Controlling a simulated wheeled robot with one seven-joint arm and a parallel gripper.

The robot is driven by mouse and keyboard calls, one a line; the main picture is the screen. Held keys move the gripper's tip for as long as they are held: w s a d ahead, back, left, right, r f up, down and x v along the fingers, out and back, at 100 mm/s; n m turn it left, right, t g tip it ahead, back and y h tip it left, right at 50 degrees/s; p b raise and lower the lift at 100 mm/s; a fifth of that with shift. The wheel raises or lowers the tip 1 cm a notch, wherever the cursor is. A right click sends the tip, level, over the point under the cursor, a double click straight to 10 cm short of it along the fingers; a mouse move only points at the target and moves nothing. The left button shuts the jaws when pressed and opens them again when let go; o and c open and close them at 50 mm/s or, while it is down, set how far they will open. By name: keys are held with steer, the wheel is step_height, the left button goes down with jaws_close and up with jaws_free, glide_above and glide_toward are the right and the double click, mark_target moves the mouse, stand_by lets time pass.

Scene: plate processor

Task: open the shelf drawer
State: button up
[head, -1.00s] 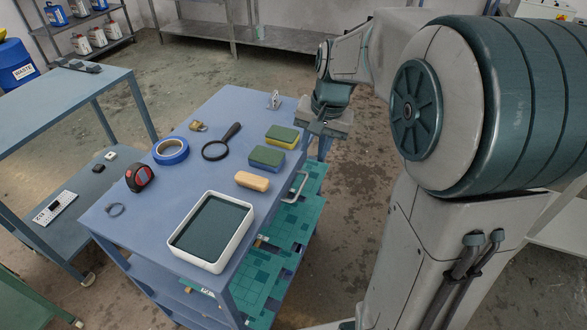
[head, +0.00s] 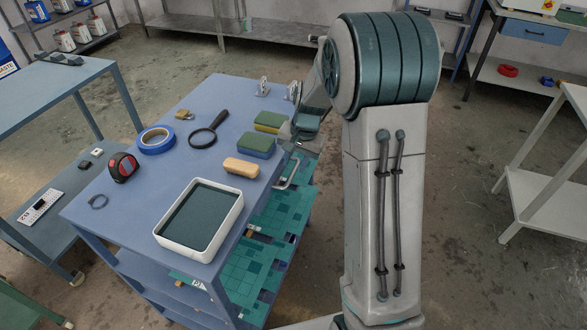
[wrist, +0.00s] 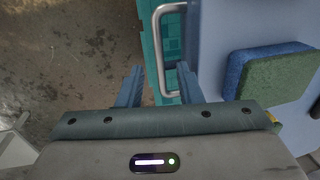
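The silver bar handle (head: 289,172) sticks out from the right side of the blue shelf table (head: 215,100). In the wrist view the handle (wrist: 158,40) runs along the table edge, and its near end lies between my two fingers. My gripper (wrist: 160,72) is open, with one finger on each side of that end. I cannot tell whether either finger touches the handle. In the head view my gripper (head: 290,140) is by the table's right edge, at the far end of the handle, partly hidden by my arm. How far the drawer is open is not clear.
A blue-green sponge (head: 256,145), a tan block (head: 241,167) and a white tray (head: 200,247) sit near the table's right edge. Teal tiled panels (head: 255,260) show below that edge. The floor right of the table is clear up to a white rack (head: 540,200).

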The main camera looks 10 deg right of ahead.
mark_target(293, 174)
steer(key=shift+w+a+f, duration=0.1)
steer(key=shift+a+f, duration=0.05)
steer(key=shift+f, duration=0.65)
steer(key=shift+w+a+f, duration=0.1)
steer(key=shift+f, duration=0.65)
jaws_close()
steer(key=shift+s+d, duration=0.1)
steer(key=shift+s, duration=0.05)
